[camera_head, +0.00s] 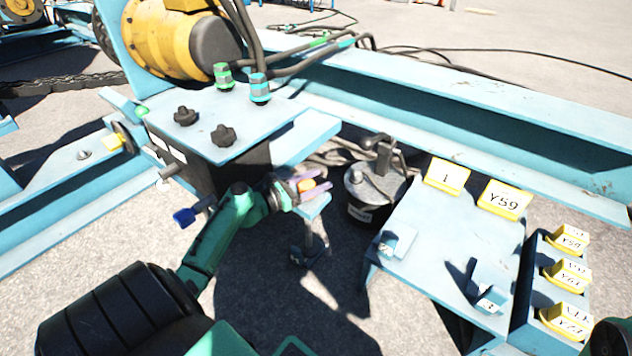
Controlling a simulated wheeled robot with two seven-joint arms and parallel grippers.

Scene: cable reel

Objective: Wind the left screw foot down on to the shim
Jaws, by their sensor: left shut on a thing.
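The knob sits above a light blue bracket (314,207) beside the dark box of the blue frame. Below the bracket a dark screw foot (310,238) stands upright over the ground, with a wide base at its lower end. I cannot make out the shim or whether the foot touches it. My right gripper is not in view.
A blue table (450,235) with yellow labelled blocks (447,176) stands to the right, beside a tray of yellow blocks (566,272). A dark pot (375,190) stands behind the foot. Black knobs (224,135) and cable glands (260,88) top the box.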

